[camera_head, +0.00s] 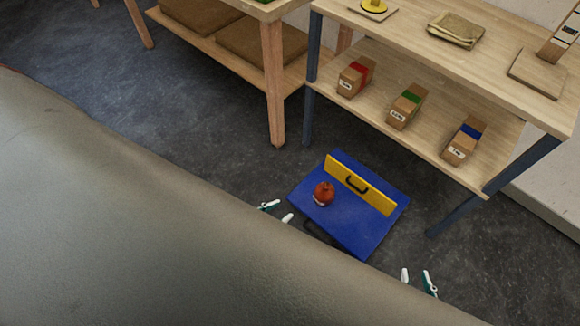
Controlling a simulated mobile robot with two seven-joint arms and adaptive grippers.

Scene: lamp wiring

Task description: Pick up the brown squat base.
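A small squat, rounded reddish-brown object (323,190), which looks like the brown base, sits on a blue board (365,232). It has a pale patch at its lower edge. A yellow upright panel (372,192) with a dark handle stands behind and to the right of it. My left gripper (278,212) is left of and below the base, with fingertips apart and nothing visible between them. My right gripper (417,280) is beyond the board's lower right, with fingertips apart and empty. Both arms are mostly hidden by a large grey surface in front.
A two-level wooden shelf with blue legs (455,210) stands behind the board. Its lower level holds boxes with red (356,76), green (407,106) and blue (464,140) bands. A wooden table leg (273,90) stands upper left. Dark floor around the board is clear.

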